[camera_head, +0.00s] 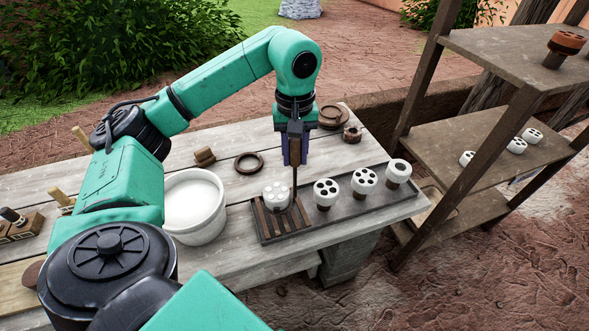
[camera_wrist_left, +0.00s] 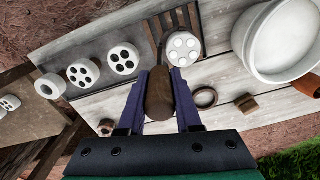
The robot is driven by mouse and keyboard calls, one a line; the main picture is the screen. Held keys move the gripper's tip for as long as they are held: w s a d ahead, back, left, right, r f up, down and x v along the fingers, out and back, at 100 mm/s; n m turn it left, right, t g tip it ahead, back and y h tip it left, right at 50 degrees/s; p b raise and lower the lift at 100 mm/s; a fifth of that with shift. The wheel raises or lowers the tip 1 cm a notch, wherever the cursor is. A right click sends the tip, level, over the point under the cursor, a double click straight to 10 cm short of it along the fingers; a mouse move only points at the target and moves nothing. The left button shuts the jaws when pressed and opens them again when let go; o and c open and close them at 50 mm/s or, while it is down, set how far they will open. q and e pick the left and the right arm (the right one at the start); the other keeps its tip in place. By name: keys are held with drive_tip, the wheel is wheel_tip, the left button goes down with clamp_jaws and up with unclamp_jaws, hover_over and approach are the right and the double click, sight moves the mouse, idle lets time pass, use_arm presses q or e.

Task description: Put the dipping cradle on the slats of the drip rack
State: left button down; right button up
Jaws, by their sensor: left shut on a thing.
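My left gripper (camera_head: 295,160) is shut on the brown wooden handle of the dipping cradle (camera_head: 294,150). A thin dark rod runs down from the handle toward the slats. In the left wrist view the handle (camera_wrist_left: 159,95) sits between the purple fingers (camera_wrist_left: 160,85). A white round piece with holes (camera_head: 277,195) is at the rod's lower end, over the slats of the drip rack (camera_head: 268,223); it also shows in the left wrist view (camera_wrist_left: 183,48). I cannot tell whether the cradle touches the slats. My right gripper is not in view.
Several white pieces with holes, such as this one (camera_head: 326,192), stand on the dark tray (camera_head: 345,209) right of the slats. A white bucket (camera_head: 195,207) stands to the left. A brown ring (camera_head: 249,163) lies behind. A wooden shelf (camera_head: 470,140) stands at right.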

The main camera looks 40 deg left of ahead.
sight(295, 165)
use_arm(q)
drive_tip(key=f, duration=0.2)
drive_tip(key=shift+s+d+f+p, duration=0.1)
drive_tip(key=shift+s+f+p, duration=0.2)
drive_tip(key=shift+f, duration=0.5)
drive_tip(key=shift+w+f, duration=0.2)
drive_tip(key=c, duration=0.6)
unclamp_jaws()
drive_tip(key=shift+s, duration=0.1)
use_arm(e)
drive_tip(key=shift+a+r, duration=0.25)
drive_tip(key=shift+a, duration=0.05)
use_arm(q)
drive_tip(key=shift+r, duration=0.1)
